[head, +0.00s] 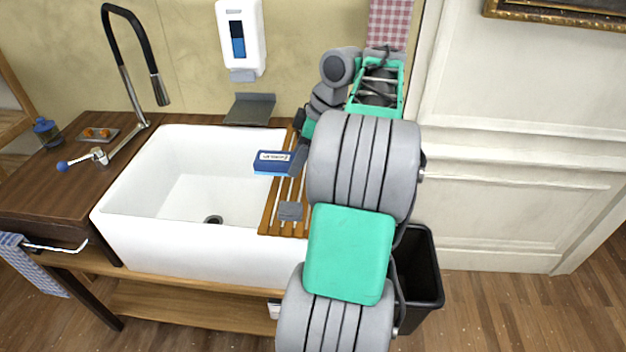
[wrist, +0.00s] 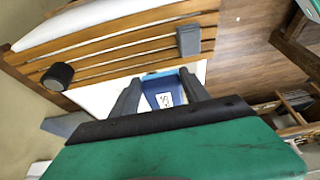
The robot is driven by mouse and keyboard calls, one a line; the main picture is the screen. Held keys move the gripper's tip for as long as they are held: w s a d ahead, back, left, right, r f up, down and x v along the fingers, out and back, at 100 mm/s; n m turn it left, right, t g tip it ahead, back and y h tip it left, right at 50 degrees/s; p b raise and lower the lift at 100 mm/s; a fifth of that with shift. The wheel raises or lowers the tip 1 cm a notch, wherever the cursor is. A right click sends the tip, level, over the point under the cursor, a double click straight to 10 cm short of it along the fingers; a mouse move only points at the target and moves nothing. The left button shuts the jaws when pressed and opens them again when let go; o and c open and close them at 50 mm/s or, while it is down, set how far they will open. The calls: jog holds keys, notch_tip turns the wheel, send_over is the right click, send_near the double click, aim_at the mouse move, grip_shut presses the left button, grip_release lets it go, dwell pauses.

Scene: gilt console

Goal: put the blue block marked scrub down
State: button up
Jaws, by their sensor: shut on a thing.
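The blue block marked scrub (head: 273,158) has a white label and a lighter blue underside. In the head view it is above the right part of the white sink, by the left edge of the wooden slatted rack. My gripper (head: 296,160) is shut on its right end and seems to hold it above the rack's level. In the wrist view the block (wrist: 165,92) shows between the two fingers of my gripper (wrist: 160,95), with the white basin behind it. My arm hides part of the rack.
The wooden rack (head: 272,220) spans the right side of the sink (head: 130,205). A small grey block (head: 290,211) lies on its near part. A dark round object (wrist: 58,75) also stands on the rack. A black faucet (head: 133,60) rises at left. The basin is clear.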

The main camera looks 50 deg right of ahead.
jog(key=d+f, duration=0.1)
jog(key=f, duration=0.2)
jog(key=s+d+f+b, duration=0.1)
jog(key=d+f, duration=0.1)
jog(key=d+f+b, duration=0.1)
jog(key=f, duration=0.2)
jog(key=shift+s+d+f, duration=0.2)
jog(key=shift+d+f, duration=0.1)
jog(key=shift+d, duration=0.05)
jog(key=shift+f, duration=0.2)
jog(key=shift+f+b, duration=0.25)
jog(key=shift+b, duration=0.05)
jog(key=o, duration=1.4)
jog(key=shift+r, duration=0.15)
